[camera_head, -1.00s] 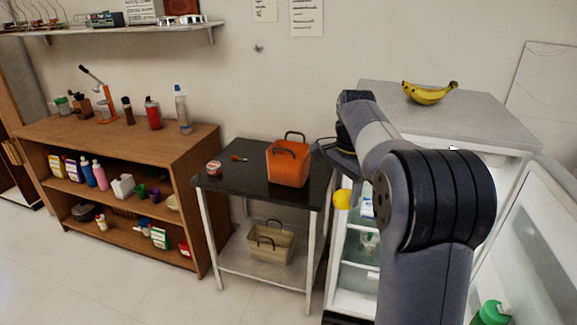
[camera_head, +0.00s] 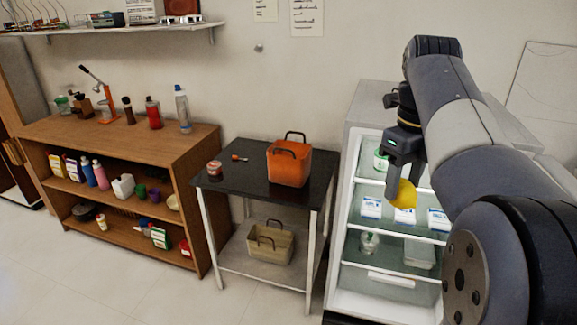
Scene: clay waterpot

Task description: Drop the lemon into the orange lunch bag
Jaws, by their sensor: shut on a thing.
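The lemon (camera_head: 404,195) is yellow and is held between the fingertips of my gripper (camera_head: 400,188), which is shut on it. My gripper points down in front of the open fridge, to the right of the small table. The orange lunch bag (camera_head: 289,165) stands upright on the black top of that table, with two dark handles raised. Its inside is mostly hidden from this angle. The lemon and the bag are well apart.
The black-topped table (camera_head: 243,187) also holds a small red-and-white tub (camera_head: 214,167) and a red-handled item (camera_head: 239,157). A beige bag (camera_head: 270,244) stands on its lower shelf. The open fridge (camera_head: 385,282) has stocked shelves. A wooden shelf unit (camera_head: 190,150) stands left.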

